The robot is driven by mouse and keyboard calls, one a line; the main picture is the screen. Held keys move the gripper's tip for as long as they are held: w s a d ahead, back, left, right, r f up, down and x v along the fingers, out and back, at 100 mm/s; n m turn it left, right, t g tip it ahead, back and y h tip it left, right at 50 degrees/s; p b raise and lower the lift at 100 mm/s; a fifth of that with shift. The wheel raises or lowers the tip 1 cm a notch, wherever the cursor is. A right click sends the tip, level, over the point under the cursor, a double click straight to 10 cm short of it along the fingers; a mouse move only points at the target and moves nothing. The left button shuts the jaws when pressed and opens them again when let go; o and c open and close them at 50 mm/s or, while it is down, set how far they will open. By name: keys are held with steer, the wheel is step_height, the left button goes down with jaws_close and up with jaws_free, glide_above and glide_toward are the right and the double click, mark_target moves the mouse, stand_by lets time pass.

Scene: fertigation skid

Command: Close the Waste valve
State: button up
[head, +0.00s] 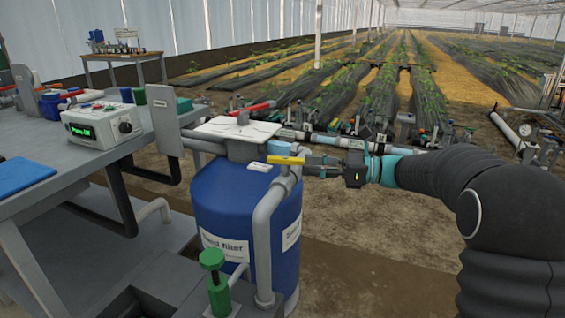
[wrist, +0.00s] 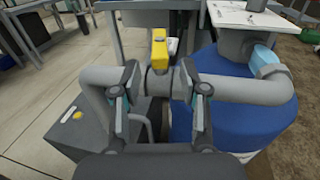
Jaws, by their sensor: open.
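A valve with a yellow lever (head: 286,160) sits on the grey pipe beside the blue sand filter. I take it for the Waste valve, but its small white tag (head: 257,167) is too small to read. In the wrist view the yellow lever (wrist: 158,47) stands beyond the fingers, above the grey crosswise pipe (wrist: 240,88). My gripper (head: 313,165) is just right of the lever in the head view. In the wrist view my gripper (wrist: 160,103) is open, a finger on each side of the valve body. Whether either finger touches it cannot be told.
The blue sand filter (head: 225,205) has a white plate and a red lever (head: 250,109) on top. A green-knobbed valve (head: 212,258) stands in front. A grey bench (head: 105,160) with a controller box (head: 100,125) is at left. Open soil lies right of the filter.

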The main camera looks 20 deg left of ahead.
mark_target(281, 163)
steer(key=a, duration=0.5)
steer(key=s+a, duration=0.1)
steer(key=a, duration=0.1)
steer(key=shift+a, duration=0.4)
jaws_close()
